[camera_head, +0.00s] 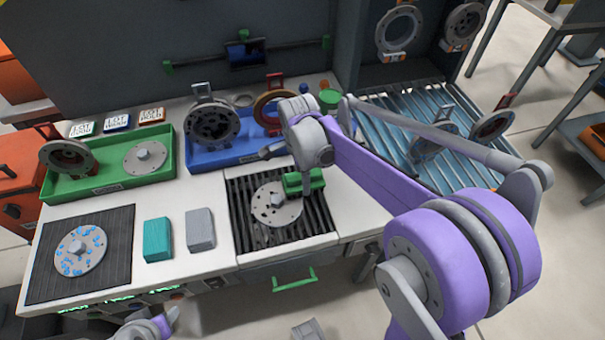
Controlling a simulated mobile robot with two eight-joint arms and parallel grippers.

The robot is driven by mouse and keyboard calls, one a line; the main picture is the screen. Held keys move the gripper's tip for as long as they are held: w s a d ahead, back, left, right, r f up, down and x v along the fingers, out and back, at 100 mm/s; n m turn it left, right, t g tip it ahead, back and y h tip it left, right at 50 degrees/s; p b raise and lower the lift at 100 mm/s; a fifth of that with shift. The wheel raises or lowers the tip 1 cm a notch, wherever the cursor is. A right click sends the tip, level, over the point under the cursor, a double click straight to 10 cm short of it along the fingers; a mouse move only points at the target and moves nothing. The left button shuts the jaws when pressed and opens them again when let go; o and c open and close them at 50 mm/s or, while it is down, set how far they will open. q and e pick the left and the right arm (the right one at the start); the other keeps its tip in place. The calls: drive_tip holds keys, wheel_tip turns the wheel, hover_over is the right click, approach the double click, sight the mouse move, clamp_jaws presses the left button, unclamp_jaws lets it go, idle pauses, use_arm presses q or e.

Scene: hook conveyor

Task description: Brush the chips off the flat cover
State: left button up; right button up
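A flat grey round cover (268,214) with a raised hub lies on the dark slatted grate in the middle of the bench. Small dark marks show around it, but I cannot tell clearly which are chips and which are holes. My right gripper (304,178) reaches down from above and is shut on a green brush (312,182). The brush is at the cover's upper right edge; whether it touches is unclear. My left gripper (146,328) is low at the bottom edge, partly cut off and away from the cover; its fingers are unclear.
Another round cover with blue spots (78,252) lies on a black mat at left. A teal block (157,240) and a grey block (200,230) stand between mat and grate. Green (108,185) and blue (200,158) trays with parts stand behind. A roller conveyor (395,130) is at right.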

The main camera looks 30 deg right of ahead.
drive_tip(key=shift+f, duration=0.35)
idle(0.7)
